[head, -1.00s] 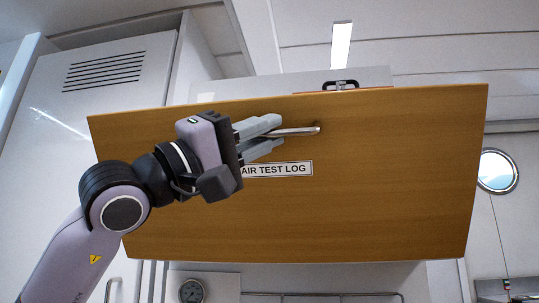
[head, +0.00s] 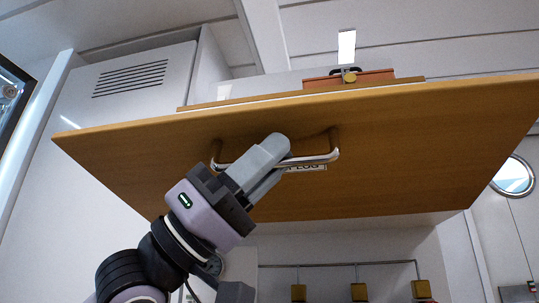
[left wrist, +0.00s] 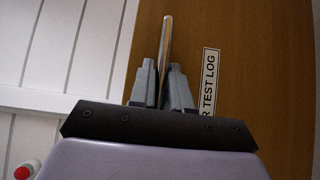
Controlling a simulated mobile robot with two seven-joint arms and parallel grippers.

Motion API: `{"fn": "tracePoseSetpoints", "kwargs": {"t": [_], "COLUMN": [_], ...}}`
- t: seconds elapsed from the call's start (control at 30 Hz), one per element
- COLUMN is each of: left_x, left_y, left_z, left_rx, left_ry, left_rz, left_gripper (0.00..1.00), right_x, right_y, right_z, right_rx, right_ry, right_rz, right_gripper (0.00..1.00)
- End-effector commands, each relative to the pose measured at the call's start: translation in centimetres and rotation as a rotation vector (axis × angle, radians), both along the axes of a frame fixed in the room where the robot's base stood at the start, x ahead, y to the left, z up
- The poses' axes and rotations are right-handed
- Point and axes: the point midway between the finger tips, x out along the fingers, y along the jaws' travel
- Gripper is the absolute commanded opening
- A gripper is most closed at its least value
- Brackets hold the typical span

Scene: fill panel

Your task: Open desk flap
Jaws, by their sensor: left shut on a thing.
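The desk flap (head: 420,150) is a wide wooden panel, tilted with its front edge swung out toward the head camera. A metal bar handle (head: 318,159) is fixed to its face, over a white label that is mostly covered in the head view. The label (left wrist: 209,80) reads "TEST LOG" in part in the left wrist view. My left gripper (head: 272,158) is shut on the handle, which also shows upright between the fingers in the left wrist view (left wrist: 166,45). My right gripper is in neither view.
A reddish-brown object (head: 375,77) with a dark handle and yellow latch shows above the flap's top edge. A white vented cabinet (head: 110,130) stands at left. Below the flap are a round gauge, a pipe and several yellow-brown fittings (head: 358,292). A round window (head: 512,176) is at right.

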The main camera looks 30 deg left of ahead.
Motion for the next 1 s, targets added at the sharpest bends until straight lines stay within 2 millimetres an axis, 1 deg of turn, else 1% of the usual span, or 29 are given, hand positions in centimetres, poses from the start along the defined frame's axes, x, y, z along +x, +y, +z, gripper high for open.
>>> {"fn": "tracePoseSetpoints", "kwargs": {"t": [0.03,0.17,0.6,0.63,0.67,1.0], "left_x": [-0.03,-0.04,-0.04,-0.04,-0.04,0.06], "left_y": [0.03,0.02,0.03,0.03,0.03,0.13], "left_z": [-0.48,-0.8,-0.85,-0.85,-0.85,-0.91], "left_rx": [-0.001,-0.002,-0.002,-0.002,-0.002,-0.002], "left_ry": [0.0,0.001,0.002,0.002,0.002,0.004], "left_rz": [-0.001,-0.001,-0.001,-0.001,-0.001,0.002], "left_gripper": [0.0,0.0,0.0,0.27,0.36,0.37], "right_x": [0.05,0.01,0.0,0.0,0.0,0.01], "right_y": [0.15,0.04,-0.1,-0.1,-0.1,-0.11], "right_z": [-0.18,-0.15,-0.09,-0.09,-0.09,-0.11], "right_rx": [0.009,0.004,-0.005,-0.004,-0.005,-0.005], "right_ry": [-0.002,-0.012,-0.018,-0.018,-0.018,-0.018], "right_rz": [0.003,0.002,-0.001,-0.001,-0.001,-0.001], "right_gripper": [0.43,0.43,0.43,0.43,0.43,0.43]}}
